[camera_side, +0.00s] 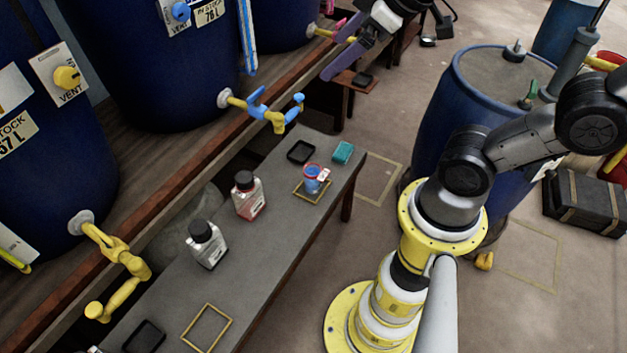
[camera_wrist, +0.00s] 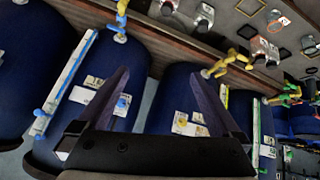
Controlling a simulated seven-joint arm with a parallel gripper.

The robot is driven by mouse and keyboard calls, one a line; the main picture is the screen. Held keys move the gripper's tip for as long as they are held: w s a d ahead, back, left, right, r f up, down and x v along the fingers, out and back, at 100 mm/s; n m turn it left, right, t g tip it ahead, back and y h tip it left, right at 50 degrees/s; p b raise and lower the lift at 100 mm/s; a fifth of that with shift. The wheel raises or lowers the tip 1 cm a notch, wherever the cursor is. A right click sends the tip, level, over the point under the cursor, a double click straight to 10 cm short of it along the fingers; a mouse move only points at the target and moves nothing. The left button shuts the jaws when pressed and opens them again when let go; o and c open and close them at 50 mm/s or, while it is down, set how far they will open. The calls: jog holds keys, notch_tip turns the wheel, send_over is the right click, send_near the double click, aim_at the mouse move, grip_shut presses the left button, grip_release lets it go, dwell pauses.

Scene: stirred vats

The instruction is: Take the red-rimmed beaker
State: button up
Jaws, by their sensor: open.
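The red-rimmed beaker (camera_side: 312,179) stands upright on the grey bench in the side view, inside a yellow square outline (camera_side: 299,194). It is small and clear, with blue in it and a white tag at its rim. My gripper (camera_side: 332,56) is at the top of the side view, well away from the beaker and beyond the bench's far end. Its two purple fingers are apart with nothing between them. In the wrist view the open fingers (camera_wrist: 160,75) point towards the big blue vats.
On the bench (camera_side: 258,262), two dark-capped bottles (camera_side: 248,196) (camera_side: 207,244) stand left of the beaker. A teal sponge-like block (camera_side: 343,152) and a black tray (camera_side: 301,151) lie behind it. A blue-and-yellow tap (camera_side: 268,111) juts out above the bench. Blue vats (camera_side: 155,65) line the shelf.

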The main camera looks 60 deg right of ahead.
jog(key=w+d+f+n+g, duration=0.1)
jog(key=w+d+f, duration=0.3)
jog(key=w, duration=0.6)
jog(key=w+d+f+n, duration=0.1)
jog(key=w+d+f, duration=0.3)
jog(key=w, duration=0.5)
jog(key=w+d+f+g+h, duration=0.1)
jog(key=w+d+f+g, duration=0.2)
jog(key=f, duration=0.5)
jog(key=m+g+y, duration=0.1)
jog(key=g, duration=0.3)
send_near(314, 177)
jog(key=d, duration=0.3)
jog(key=f, duration=0.7)
jog(key=shift+w+a+f, duration=0.2)
jog(key=shift+w, duration=0.1)
jog(key=shift+w+f, duration=0.15)
jog(key=shift+f, duration=1.35)
jog(key=shift+w+f, duration=0.2)
jog(key=shift+f, duration=1.3)
